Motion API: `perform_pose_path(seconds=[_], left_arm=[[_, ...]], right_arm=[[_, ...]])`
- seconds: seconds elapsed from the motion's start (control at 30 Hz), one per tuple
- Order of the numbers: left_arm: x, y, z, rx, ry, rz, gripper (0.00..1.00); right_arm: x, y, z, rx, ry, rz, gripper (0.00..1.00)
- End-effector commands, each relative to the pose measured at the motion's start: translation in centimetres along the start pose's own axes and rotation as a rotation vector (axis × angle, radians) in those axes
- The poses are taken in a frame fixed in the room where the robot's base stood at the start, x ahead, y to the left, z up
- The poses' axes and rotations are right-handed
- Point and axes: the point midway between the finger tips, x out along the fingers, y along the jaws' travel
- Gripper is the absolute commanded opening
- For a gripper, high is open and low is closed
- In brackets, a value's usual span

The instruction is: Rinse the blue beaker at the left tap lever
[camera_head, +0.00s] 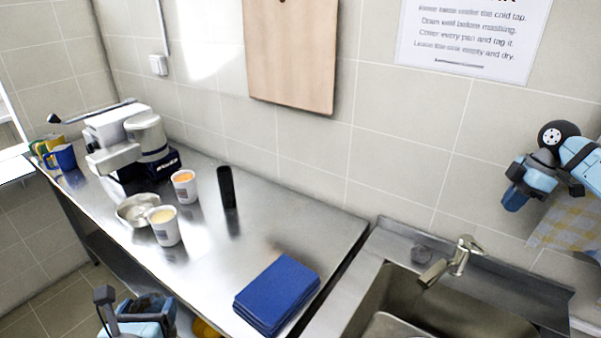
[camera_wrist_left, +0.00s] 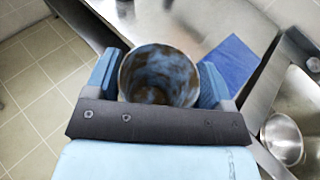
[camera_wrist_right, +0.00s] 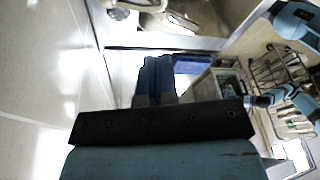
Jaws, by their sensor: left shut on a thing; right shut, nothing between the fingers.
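The blue beaker (camera_wrist_left: 158,76) is between the fingers of my left gripper (camera_wrist_left: 158,88), its open mouth facing the left wrist camera. Its inside is blotched with brown stains. In the head view my left gripper (camera_head: 140,318) is low at the bottom left, in front of the steel counter and well away from the sink. One tap (camera_head: 445,266) with a lever (camera_head: 468,243) on top stands behind the sink (camera_head: 455,318). No water is visible from it. My right gripper (camera_head: 514,197) is shut and empty, raised right of the tap; its closed fingers (camera_wrist_right: 155,80) show in the right wrist view.
A folded blue cloth (camera_head: 277,292) lies on the steel counter (camera_head: 240,255) left of the sink. Two white tubs (camera_head: 164,228), a metal bowl (camera_head: 135,210), a black cylinder (camera_head: 227,187) and a mixer (camera_head: 130,145) stand further left. A metal pan (camera_wrist_left: 282,138) sits in the sink.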

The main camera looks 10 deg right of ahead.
Motion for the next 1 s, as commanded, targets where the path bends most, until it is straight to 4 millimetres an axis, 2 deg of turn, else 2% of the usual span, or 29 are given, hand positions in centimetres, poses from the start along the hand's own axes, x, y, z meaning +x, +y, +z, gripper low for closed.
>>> perform_pose_path(seconds=[0.3,0.5,0.7,1.0], left_arm=[[-0.3,0.0,1.1,0.000,0.000,0.000,0.53],[-0.5,0.0,1.7,0.000,0.000,0.000,0.53],[-0.6,0.0,1.9,0.000,0.000,0.000,0.53],[-0.6,0.0,1.9,0.000,0.000,0.000,0.53]], right_arm=[[6.8,-0.1,-0.1,0.002,0.001,-0.003,0.00],[10.0,-0.4,0.6,0.002,0.000,-0.002,0.00],[11.6,-0.7,1.0,0.002,0.000,0.000,0.00],[11.9,-0.7,1.1,0.002,0.001,0.001,0.00]])
